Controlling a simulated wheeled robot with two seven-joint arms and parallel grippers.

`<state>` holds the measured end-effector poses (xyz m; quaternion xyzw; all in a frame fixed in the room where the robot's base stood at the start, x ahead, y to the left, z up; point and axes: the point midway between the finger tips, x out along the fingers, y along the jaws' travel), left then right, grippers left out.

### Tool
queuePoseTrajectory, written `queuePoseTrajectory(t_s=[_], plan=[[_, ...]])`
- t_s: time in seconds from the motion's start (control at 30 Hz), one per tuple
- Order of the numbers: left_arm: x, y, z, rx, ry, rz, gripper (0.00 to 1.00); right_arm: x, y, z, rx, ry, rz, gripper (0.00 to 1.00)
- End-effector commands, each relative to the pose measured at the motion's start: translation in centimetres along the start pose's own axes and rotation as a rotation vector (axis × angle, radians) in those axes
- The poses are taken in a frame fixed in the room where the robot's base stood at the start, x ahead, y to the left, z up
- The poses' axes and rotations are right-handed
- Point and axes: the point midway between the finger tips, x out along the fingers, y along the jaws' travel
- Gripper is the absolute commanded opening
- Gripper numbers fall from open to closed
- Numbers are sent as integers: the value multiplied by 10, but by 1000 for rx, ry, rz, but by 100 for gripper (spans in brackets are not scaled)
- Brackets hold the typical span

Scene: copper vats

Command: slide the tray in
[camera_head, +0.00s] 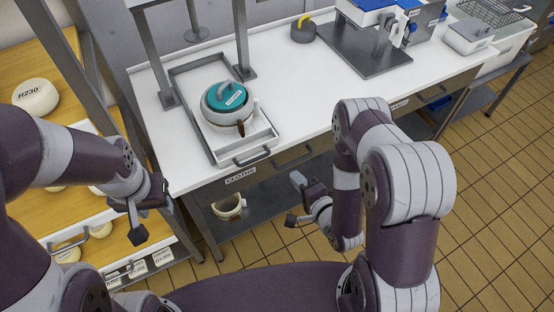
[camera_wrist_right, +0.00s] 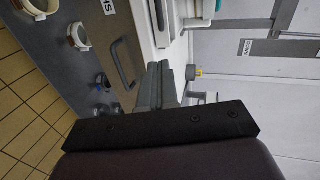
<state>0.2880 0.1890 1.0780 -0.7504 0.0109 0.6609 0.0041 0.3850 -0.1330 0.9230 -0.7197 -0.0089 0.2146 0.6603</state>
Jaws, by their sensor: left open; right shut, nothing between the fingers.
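The grey tray (camera_head: 264,140) lies on the white counter with a handle (camera_head: 252,158) at its front end, near the counter's front edge. A pot with a teal lid (camera_head: 226,96) stands in the tray. The tray's rear part lies between the metal posts, within a grey rail frame (camera_head: 186,68). My right gripper (camera_head: 296,202) is shut and empty, in front of the counter and right of the tray handle; its fingers show together in the right wrist view (camera_wrist_right: 165,84). My left gripper (camera_head: 146,217) is open and empty, left of the counter over the wooden shelf.
A wooden rack (camera_head: 110,212) stands at left. A dark stand (camera_head: 364,50) is at the back right.

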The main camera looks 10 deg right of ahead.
Motion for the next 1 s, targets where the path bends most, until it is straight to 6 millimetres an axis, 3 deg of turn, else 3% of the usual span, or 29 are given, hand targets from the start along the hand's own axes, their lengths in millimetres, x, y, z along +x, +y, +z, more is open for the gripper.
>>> queuePoseTrajectory(t_s=[0.17,0.7,1.0], plan=[[-3,0,-1,0,0,0,43,15,-2,0,32,0,-7,0],[-23,0,-3,0,0,0,43,121,-11,-1,30,3,-5,0],[-26,0,-3,0,0,0,43,138,-14,-2,31,4,-3,0]])
